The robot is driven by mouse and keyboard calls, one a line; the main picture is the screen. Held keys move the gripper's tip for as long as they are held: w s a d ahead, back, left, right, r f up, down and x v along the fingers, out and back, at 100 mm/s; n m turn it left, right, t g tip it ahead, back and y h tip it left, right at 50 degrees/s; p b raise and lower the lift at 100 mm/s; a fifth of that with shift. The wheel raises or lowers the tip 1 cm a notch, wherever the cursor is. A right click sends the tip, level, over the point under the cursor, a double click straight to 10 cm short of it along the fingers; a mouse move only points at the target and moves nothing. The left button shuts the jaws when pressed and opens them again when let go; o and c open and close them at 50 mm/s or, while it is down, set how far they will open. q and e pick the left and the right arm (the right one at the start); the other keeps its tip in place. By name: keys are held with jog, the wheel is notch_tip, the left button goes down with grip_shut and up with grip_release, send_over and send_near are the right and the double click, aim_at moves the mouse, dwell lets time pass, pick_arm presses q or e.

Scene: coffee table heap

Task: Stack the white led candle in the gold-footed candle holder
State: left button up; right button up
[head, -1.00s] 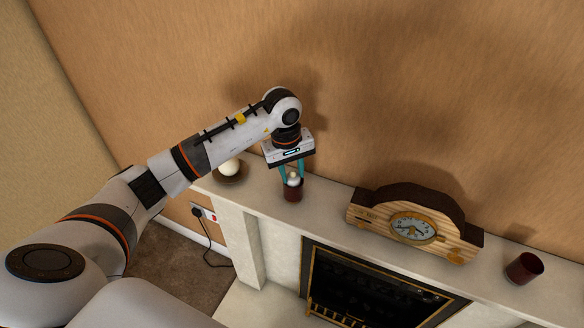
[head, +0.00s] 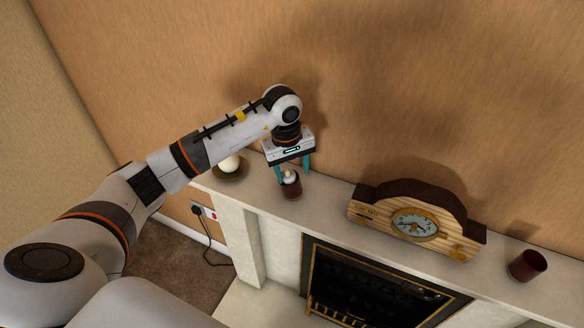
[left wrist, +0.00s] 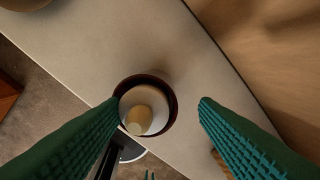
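The white LED candle (head: 289,175) sits inside a dark red cup-like holder (head: 292,191) on the mantel shelf, its pale top showing above the rim. In the left wrist view the candle (left wrist: 136,97) is ringed by the holder's dark rim (left wrist: 171,108). No gold foot can be made out on this holder. My left gripper (head: 291,170) is just above and around the candle, its teal fingers spread wide. It also shows in the left wrist view (left wrist: 158,104), with a gap between the right finger and the holder. My right gripper is not in view.
A wooden clock (head: 415,222) stands to the right on the mantel (head: 330,195). Another dark red cup (head: 527,265) stands farther right. A round white object (head: 229,165) on a brown dish (head: 232,178) is to the left. The wall is close behind.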

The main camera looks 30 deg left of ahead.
pick_arm(q)
jog(key=shift+r+p, duration=0.55)
jog(key=shift+p, duration=0.1)
jog(key=shift+w+a+r+b, duration=0.1)
jog(key=shift+r+b, duration=0.6)
jog(key=shift+b, duration=0.15)
notch_tip(320, 180, up, 10)
jog(key=s+b, duration=0.1)
jog(key=b, duration=0.1)
jog(key=shift+a+b, duration=0.35)
